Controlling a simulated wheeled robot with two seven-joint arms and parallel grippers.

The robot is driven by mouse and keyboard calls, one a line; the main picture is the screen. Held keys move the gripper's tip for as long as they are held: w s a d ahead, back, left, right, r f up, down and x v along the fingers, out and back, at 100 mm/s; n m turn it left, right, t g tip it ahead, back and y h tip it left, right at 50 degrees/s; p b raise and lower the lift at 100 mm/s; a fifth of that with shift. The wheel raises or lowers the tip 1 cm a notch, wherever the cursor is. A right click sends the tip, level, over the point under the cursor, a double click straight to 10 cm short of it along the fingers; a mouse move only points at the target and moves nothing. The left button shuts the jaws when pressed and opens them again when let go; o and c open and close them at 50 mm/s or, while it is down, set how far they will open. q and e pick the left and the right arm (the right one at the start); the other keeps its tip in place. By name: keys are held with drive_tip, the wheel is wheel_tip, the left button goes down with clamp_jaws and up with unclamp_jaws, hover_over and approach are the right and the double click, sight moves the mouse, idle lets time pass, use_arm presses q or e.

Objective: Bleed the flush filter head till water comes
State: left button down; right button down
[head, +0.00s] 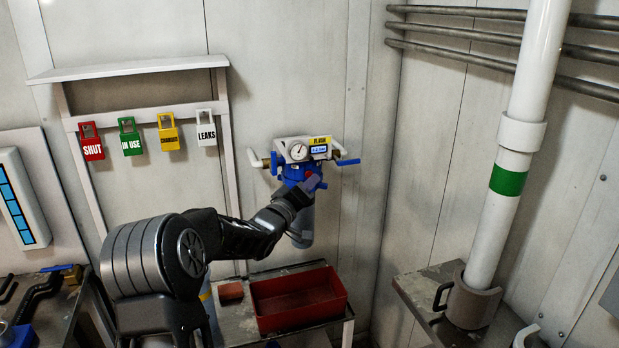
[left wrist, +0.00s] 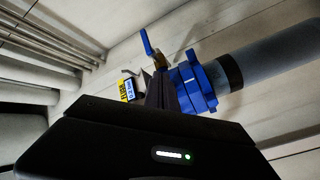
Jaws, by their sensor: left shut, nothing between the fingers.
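The flush filter unit hangs on the back wall, with a blue filter head (head: 288,173) under a white panel with a round gauge (head: 298,152), a yellow label and a small blue display. A blue lever (head: 348,162) sticks out at its right side. A grey bowl (head: 302,228) hangs below. My left gripper (head: 310,185) is shut and empty in front of the blue head and covers part of it. In the left wrist view the shut fingertips (left wrist: 165,88) are close beside the blue head (left wrist: 195,85); I cannot tell whether they touch. No water shows. My right gripper is out of view.
A red tray (head: 342,307) stands on a low bench below the filter. A rack with several coloured tags (head: 130,137) is at the left. A white pipe (head: 492,220) stands at the right, and grey pipes run along the upper right wall.

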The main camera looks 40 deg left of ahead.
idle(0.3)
use_arm(q)
drive_tip(key=s+d+b, duration=0.1)
drive_tip(key=d, duration=0.1)
drive_tip(key=s+d+b, duration=0.1)
drive_tip(key=s+d, duration=0.1)
drive_tip(key=shift+d, duration=0.1)
idle(0.4)
idle(0.4)
